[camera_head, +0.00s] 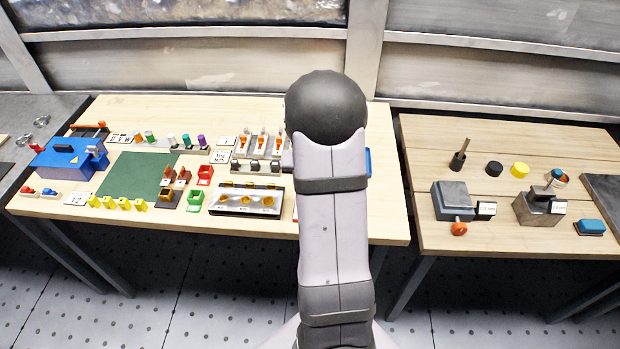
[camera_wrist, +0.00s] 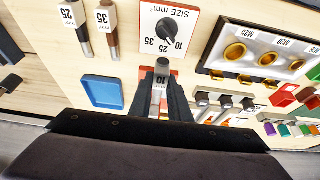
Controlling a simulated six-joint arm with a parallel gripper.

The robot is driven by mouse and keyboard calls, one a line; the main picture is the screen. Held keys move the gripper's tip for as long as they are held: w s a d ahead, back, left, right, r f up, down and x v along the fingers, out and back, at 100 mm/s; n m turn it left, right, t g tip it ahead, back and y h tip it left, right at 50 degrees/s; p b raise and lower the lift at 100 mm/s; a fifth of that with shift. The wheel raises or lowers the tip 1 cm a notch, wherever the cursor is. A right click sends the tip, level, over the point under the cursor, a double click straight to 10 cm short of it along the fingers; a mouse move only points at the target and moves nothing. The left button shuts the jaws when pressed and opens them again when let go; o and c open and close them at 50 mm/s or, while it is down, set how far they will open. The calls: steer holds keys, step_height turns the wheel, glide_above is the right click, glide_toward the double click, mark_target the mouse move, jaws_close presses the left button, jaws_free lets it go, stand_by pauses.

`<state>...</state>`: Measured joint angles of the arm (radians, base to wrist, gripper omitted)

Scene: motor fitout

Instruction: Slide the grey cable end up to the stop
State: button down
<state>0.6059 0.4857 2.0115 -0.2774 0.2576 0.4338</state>
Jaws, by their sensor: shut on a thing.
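My gripper (camera_wrist: 160,110) shows in the wrist view, its dark jaws shut on a grey cable end (camera_wrist: 162,65) with a white tag marked 10. The cable end points toward a white dial plate (camera_wrist: 178,14) marked SIZE mm² with a black knob (camera_wrist: 168,30). I cannot tell whether it touches the plate or anything beyond its tip. I cannot make out a stop. In the head view my arm hides the gripper and the cable end.
Cable pieces tagged 25 (camera_wrist: 78,25) and 35 (camera_wrist: 108,30) lie at upper left in the wrist view, above a blue tray (camera_wrist: 103,92). A row of grey clamps (camera_wrist: 225,100) is close on the right, below a panel with brass glands (camera_wrist: 262,55). A second table (camera_head: 500,150) stands right.

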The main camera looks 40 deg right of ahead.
steer(key=shift+w+f+b, duration=0.1)
steer(key=shift+f+b, duration=1.25)
steer(key=shift+f, duration=0.35)
steer(key=shift+w+d+f, duration=0.3)
steer(key=shift+w+d, duration=0.1)
steer(key=shift+d, duration=0.05)
steer(key=shift+f+b, duration=0.2)
steer(key=shift+b, duration=0.3)
stand_by(0.4)
steer(key=shift+w+d+p, duration=0.5)
steer(key=shift+w+d, duration=0.55)
steer(key=shift+d, duration=0.05)
stand_by(1.1)
steer(key=c, duration=1.6)
jaws_free()
steer(key=shift+r, duration=0.1)
steer(key=shift+r, duration=0.2)
steer(key=shift+r, duration=0.25)
steer(key=shift+a+b+v, duration=0.15)
steer(key=shift+b+v, duration=0.3)
steer(key=shift+v, duration=1.15)
steer(key=shift+a+b+v, duration=0.1)
steer(key=shift+b+v, duration=0.35)
steer(key=shift+v, duration=1.2)
